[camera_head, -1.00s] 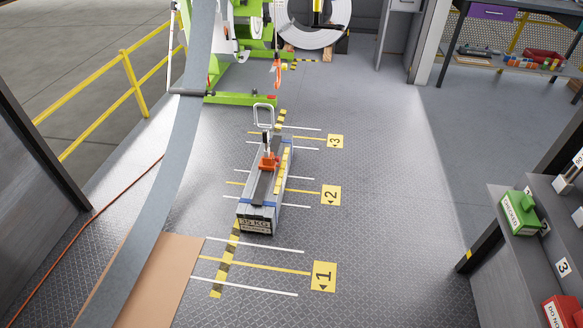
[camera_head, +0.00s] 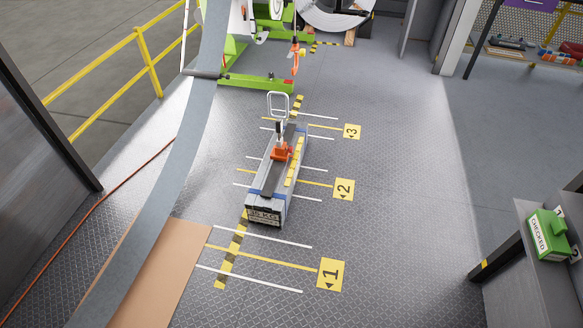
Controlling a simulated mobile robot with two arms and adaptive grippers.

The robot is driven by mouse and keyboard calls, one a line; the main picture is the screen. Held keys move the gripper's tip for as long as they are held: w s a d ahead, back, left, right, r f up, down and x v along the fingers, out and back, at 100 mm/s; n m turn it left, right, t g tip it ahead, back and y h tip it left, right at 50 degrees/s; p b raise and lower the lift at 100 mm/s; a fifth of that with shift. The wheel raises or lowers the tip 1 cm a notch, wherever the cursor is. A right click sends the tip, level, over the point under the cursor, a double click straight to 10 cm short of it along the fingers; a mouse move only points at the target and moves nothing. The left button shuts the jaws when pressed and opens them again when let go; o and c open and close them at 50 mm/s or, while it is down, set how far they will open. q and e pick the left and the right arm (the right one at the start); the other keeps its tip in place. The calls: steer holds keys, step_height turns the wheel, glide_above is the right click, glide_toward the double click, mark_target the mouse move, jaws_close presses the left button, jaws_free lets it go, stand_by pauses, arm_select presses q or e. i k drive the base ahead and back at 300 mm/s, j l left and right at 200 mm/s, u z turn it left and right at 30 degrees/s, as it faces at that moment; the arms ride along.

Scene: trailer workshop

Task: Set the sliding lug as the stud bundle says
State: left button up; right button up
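A long grey stud bundle (camera_head: 266,203) with blue bands lies on the floor at the line marked 2. Its front end bears a label that seems to read 35 KG. A dark bar (camera_head: 272,176) runs along its top, with an orange lug (camera_head: 281,152) on it near the middle. A pale metal loop handle (camera_head: 279,104) stands at the far end. A yellow marked strip (camera_head: 294,162) runs along the right side; its marks are too small to read. Neither of my grippers is in view.
A grey strip curves down the left over a brown sheet (camera_head: 168,270). Green machinery (camera_head: 257,82) is behind. A shelf with a green CHECKED box (camera_head: 548,236) is at right. Floor between is clear.

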mark_target(277, 154)
steer(key=u, duration=0.25)
steer(key=i+l+u, duration=0.8)
steer(key=k+j, duration=0.05)
